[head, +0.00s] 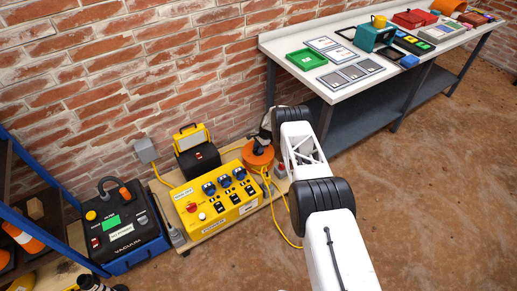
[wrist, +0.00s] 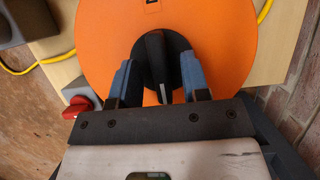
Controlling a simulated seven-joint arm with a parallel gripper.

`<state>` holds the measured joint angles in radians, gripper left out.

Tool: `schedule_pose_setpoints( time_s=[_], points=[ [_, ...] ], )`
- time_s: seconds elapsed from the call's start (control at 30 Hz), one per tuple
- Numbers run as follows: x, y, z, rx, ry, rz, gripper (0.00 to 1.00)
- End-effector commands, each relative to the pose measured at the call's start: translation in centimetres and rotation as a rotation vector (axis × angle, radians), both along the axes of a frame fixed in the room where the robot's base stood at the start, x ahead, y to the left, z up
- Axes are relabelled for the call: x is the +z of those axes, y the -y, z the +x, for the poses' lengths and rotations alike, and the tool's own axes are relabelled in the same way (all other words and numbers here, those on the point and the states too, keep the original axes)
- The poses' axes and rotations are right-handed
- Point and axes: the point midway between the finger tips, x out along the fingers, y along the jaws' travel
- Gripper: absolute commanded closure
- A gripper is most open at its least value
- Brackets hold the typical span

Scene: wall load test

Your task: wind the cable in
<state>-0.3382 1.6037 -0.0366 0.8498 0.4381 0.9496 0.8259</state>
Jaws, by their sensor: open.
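An orange cable reel (head: 258,155) stands on a wooden board against the brick wall, right of the yellow control box. In the wrist view the orange reel disc (wrist: 225,40) fills the middle, with a black hub and handle (wrist: 155,55) at its centre. My gripper (wrist: 155,85) is open, its two fingers on either side of the black handle. Whether they touch it is unclear. The yellow cable (head: 278,215) runs from the reel down onto the floor; yellow cable (wrist: 45,62) also shows at the left of the wrist view. My arm hides part of the reel in the head view.
A yellow control box (head: 215,203) with knobs and a black case with a yellow lid (head: 196,150) stand left of the reel. A vacuum (head: 122,228) is further left. A white-topped workbench (head: 300,80) is behind right. The floor at right is clear.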

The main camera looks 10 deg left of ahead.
Motion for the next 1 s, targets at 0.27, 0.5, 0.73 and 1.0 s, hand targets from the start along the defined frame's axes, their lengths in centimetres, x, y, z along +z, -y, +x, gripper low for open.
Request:
schedule_pose_setpoints(
  time_s=[0.27, 0.5, 0.73, 1.0],
  points=[
    [0.01, 0.00, 0.00, 0.000, 0.000, 0.000, 0.74],
    [0.03, -0.01, -0.01, 0.000, 0.000, 0.000, 1.00],
    [0.02, -0.01, -0.01, 0.015, -0.001, 0.001, 1.00],
    [0.00, -0.04, 0.03, 0.108, -0.001, -0.001, 1.00]
  ],
)
